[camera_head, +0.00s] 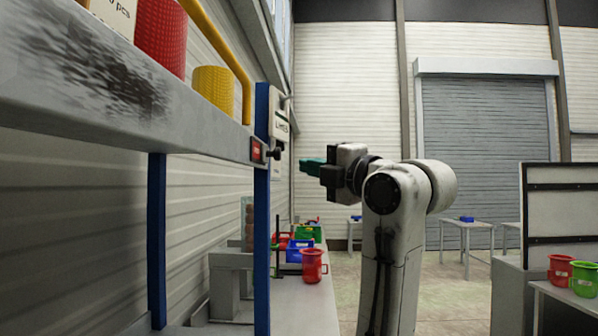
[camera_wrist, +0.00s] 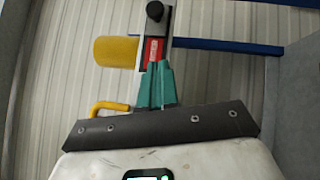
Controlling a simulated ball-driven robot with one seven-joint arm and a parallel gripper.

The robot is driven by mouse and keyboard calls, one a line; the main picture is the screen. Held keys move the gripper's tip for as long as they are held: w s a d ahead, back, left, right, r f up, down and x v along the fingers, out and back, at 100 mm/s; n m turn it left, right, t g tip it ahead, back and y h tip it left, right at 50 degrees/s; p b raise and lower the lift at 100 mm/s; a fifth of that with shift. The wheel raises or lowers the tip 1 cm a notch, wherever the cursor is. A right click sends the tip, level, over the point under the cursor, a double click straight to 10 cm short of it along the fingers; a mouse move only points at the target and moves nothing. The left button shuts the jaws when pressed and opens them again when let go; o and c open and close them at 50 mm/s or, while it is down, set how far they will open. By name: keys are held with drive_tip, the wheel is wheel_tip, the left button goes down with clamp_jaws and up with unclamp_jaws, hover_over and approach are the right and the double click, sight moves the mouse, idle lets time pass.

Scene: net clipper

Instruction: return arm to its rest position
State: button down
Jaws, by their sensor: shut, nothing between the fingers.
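My arm stands raised in the middle of the head view, bent at the top. My gripper (camera_head: 304,167) points left toward the blue shelf post, with its green fingers together and nothing between them. In the wrist view, the green fingertips (camera_wrist: 158,68) also show closed. Just beyond them in that view are a red label plate (camera_wrist: 153,52) and a black knob (camera_wrist: 155,11). In the head view, the red label (camera_head: 257,151) and black knob (camera_head: 275,153) sit at the shelf's front corner, left of my gripper and apart from it.
A grey shelf (camera_head: 90,80) holds a red cylinder (camera_head: 161,35) and a yellow cylinder (camera_head: 213,88). A blue post (camera_head: 262,220) supports it. Below, a bench (camera_head: 304,300) holds a red mug (camera_head: 312,266) and a blue bin (camera_head: 298,251). Mugs (camera_head: 584,279) stand at right.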

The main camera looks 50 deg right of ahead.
drive_tip(key=shift+s+a, duration=0.1)
drive_tip(key=shift+s, duration=0.25)
idle(0.4)
drive_tip(key=w+a+f+m+g+y, duration=0.1)
drive_tip(key=w+a+f+m+g, duration=0.15)
drive_tip(key=f, duration=1.05)
drive_tip(key=w+a+f+m+g, duration=0.1)
drive_tip(key=w+f+m+g, duration=0.2)
drive_tip(key=f, duration=0.9)
drive_tip(key=s+a+f+m+g, duration=0.2)
drive_tip(key=a+f+m, duration=0.1)
drive_tip(key=f, duration=0.7)
drive_tip(key=s+a+f+m+g, duration=0.2)
drive_tip(key=a+f+m, duration=0.1)
drive_tip(key=f, duration=0.7)
drive_tip(key=s+a+f+m+g, duration=0.2)
drive_tip(key=s+a+f+g, duration=0.1)
drive_tip(key=s+f, duration=0.6)
drive_tip(key=s+a+f+m+g, duration=0.3)
drive_tip(key=s+f, duration=0.6)
drive_tip(key=s, duration=0.1)
drive_tip(key=s+a+f+m+g, duration=0.3)
drive_tip(key=s+f, duration=0.6)
drive_tip(key=s, duration=0.1)
drive_tip(key=shift+s+y, duration=0.35)
drive_tip(key=shift+y, duration=0.05)
